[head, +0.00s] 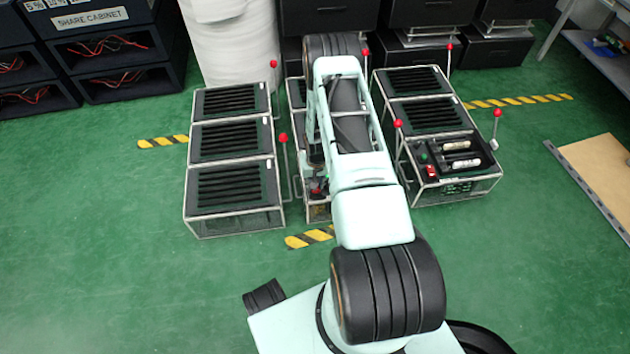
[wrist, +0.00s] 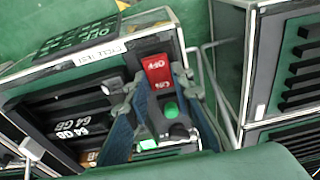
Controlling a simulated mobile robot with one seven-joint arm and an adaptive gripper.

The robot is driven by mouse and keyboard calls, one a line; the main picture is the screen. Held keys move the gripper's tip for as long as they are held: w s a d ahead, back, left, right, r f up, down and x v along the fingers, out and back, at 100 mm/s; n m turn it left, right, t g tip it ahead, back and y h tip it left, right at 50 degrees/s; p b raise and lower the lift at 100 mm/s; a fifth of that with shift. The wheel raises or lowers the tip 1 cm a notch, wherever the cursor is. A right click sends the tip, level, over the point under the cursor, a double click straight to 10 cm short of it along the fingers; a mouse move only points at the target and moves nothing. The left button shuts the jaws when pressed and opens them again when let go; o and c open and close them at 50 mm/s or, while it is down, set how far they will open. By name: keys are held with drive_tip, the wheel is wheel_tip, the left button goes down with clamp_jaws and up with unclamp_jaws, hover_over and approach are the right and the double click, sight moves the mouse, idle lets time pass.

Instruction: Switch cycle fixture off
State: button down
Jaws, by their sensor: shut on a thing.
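The cycle fixture (wrist: 98,55) fills the left and middle of the wrist view, its "CYCLE TEST" label upside down. Its panel has a red switch (wrist: 158,69) marked OFF and ON, and a green button (wrist: 169,108). Modules marked "64 GB" (wrist: 82,127) lie beside them. My gripper (wrist: 161,78) has its two blue-grey fingers on either side of the red switch, shut on it. How firmly they touch it is unclear. In the head view this appears to be the middle fixture (head: 318,212), mostly hidden by my arm, which also hides the gripper.
A left fixture (head: 235,164) and a right fixture (head: 450,185) stand close on either side. Several red-knobbed levers, such as one at the right (head: 497,114), stick up around them. Black boxes stand behind. The green floor (head: 110,270) in front is clear at the left.

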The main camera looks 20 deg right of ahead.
drive_tip(key=shift+s+a+t+h, duration=0.1)
drive_tip(key=shift+s+t+h, duration=0.15)
drive_tip(key=shift+t, duration=0.6)
drive_tip(key=shift+s+t+h, duration=0.2)
drive_tip(key=shift+t+h, duration=0.05)
drive_tip(key=shift+t, duration=0.6)
drive_tip(key=c, duration=1.7)
unclamp_jaws()
drive_tip(key=v, duration=1.2)
drive_tip(key=shift+s+a+f, duration=0.1)
drive_tip(key=shift+s, duration=0.1)
